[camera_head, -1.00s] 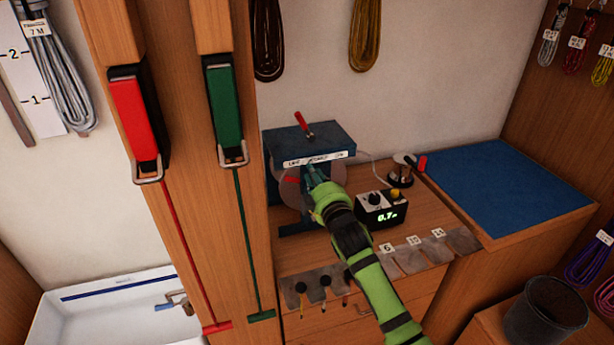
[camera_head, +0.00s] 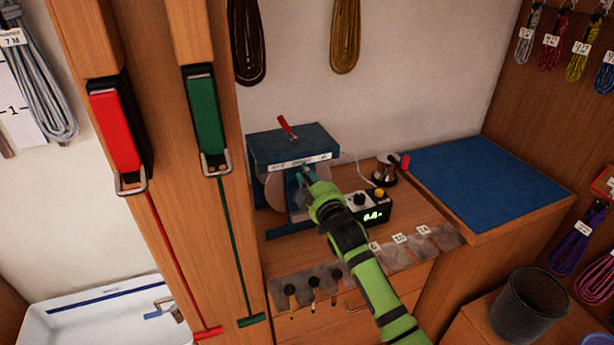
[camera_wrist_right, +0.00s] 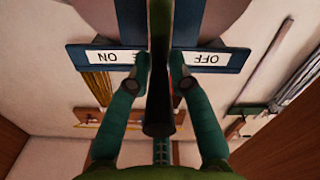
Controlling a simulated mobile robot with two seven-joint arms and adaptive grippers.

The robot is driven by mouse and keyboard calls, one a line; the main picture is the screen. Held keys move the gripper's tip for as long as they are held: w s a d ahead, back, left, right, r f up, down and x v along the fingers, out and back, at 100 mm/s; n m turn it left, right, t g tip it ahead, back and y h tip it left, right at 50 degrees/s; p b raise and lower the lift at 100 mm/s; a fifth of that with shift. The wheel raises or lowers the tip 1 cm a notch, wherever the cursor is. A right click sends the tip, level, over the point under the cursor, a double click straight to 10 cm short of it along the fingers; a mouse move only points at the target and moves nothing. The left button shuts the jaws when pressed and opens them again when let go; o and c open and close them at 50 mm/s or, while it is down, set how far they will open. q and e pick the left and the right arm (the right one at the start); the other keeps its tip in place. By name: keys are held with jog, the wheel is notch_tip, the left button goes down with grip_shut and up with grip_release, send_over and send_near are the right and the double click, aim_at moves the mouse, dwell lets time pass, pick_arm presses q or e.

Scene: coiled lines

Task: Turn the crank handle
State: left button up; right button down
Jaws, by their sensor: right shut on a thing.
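A blue winding machine (camera_head: 292,143) stands on the wooden bench, with a pale disc (camera_head: 270,188) under its top. A small red lever (camera_head: 286,127) sticks up from its top. My right gripper (camera_head: 306,174) is at the front of the machine, below its white label strip. In the right wrist view, the fingers of my right gripper (camera_wrist_right: 160,78) close from both sides on a dark upright bar, which looks like the crank handle (camera_wrist_right: 159,115). The crank's far end and its arm are hard to make out. My left gripper is not in view.
A black box with a lit green display (camera_head: 373,214) stands right of my gripper. A small device with a red knob (camera_head: 386,173) is behind it. A blue mat (camera_head: 490,185) lies at right.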

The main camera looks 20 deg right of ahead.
jog(key=c, duration=1.2)
grip_release()
jog(key=shift+s+f, duration=0.1)
jog(key=shift+s, duration=0.4)
jog(key=s, duration=1.1)
jog(key=shift+d, duration=0.25)
